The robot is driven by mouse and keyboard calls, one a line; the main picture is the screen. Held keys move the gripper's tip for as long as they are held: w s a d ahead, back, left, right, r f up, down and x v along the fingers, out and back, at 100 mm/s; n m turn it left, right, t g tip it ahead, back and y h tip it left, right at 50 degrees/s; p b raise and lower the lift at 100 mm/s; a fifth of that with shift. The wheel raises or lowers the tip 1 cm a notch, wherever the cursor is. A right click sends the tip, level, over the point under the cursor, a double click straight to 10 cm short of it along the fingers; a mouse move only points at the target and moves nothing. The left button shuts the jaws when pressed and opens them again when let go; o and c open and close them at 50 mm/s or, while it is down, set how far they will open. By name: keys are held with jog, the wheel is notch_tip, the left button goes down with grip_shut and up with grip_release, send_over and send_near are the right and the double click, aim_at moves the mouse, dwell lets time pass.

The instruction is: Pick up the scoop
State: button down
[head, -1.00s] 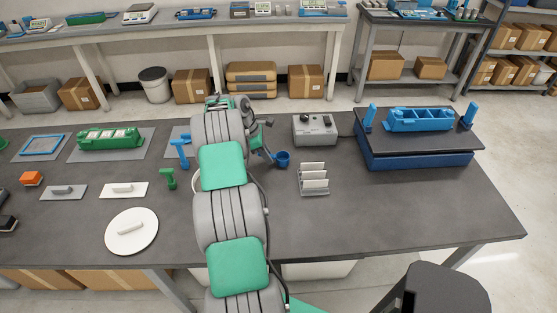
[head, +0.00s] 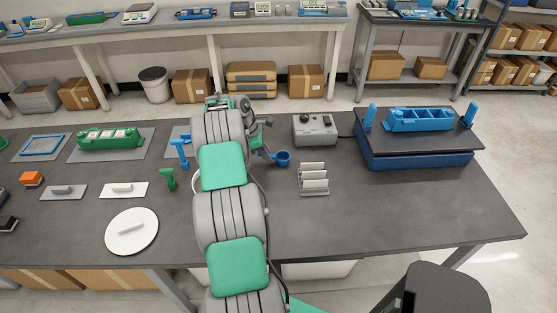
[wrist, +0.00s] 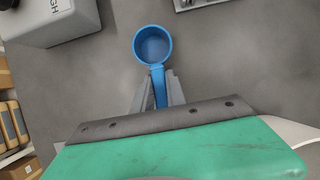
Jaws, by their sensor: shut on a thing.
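The scoop is blue, with a round cup and a straight handle. In the wrist view the scoop (wrist: 153,45) points away from my gripper (wrist: 158,90), whose two grey fingers are closed on both sides of its handle. In the head view the scoop's cup (head: 282,157) shows just right of my arm, near the table's middle. My arm hides most of the handle and the fingers there. I cannot tell whether the scoop touches the table.
A grey box with knobs (head: 315,129) stands behind and right of the scoop. A grey rack with white plates (head: 313,178) is to its right front. Blue (head: 181,153) and green (head: 168,179) upright tools stand left of my arm. The front right table is clear.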

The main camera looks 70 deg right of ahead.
jog(key=shift+r, duration=0.15)
jog(key=shift+r, duration=0.35)
jog(key=s+a+r+b, duration=0.3)
jog(key=a+r+b, duration=0.1)
jog(key=a+r, duration=0.8)
jog(key=shift+s+a, duration=0.15)
jog(key=shift+a, duration=0.7)
jog(key=c, duration=1.9)
grip_release()
grip_shut()
